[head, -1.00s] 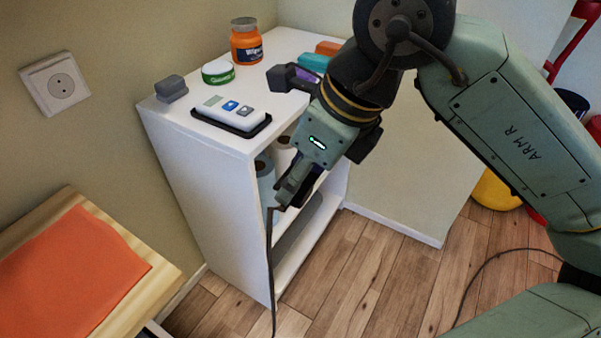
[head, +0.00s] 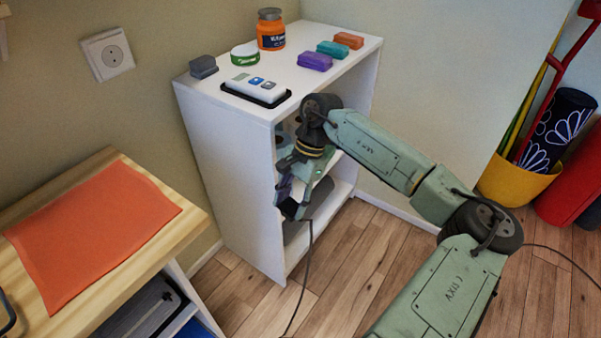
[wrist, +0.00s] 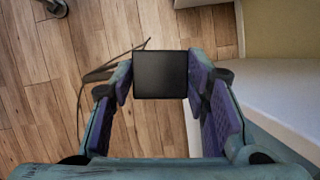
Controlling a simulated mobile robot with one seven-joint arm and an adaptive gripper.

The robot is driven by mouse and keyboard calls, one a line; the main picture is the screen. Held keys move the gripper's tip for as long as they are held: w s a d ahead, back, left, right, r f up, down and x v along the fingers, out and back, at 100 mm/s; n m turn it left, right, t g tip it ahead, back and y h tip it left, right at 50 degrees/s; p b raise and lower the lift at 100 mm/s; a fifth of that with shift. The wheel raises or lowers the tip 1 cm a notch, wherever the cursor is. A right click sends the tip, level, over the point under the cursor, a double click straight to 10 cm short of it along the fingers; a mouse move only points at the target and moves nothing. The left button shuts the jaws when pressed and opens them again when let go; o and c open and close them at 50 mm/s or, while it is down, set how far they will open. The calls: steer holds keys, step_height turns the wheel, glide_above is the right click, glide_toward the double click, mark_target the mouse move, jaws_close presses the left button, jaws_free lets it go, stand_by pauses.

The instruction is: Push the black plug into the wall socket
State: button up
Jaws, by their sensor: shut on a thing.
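The white wall socket (head: 108,54) is on the beige wall at the upper left in the head view, empty, with its round recess facing out. My gripper (head: 284,189) is low in front of the white shelf's open side, well to the right of the socket and below it. It is shut on the black plug (wrist: 160,75), which shows as a dark square between the purple finger pads in the wrist view. In the head view the plug (head: 291,209) is small and partly hidden by the fingers. Its cable (head: 309,258) hangs down to the floor.
A wooden table with an orange cloth (head: 90,235) stands below the socket. Wooden floor is free between them.

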step_height(320, 180, down, 19)
steer(key=s+d+n+g+h, duration=0.1)
steer(key=n+h, duration=0.2)
steer(key=n, duration=0.6)
steer(key=shift+s, duration=0.25)
steer(key=shift+d+f, duration=0.1)
steer(key=shift+d, duration=0.15)
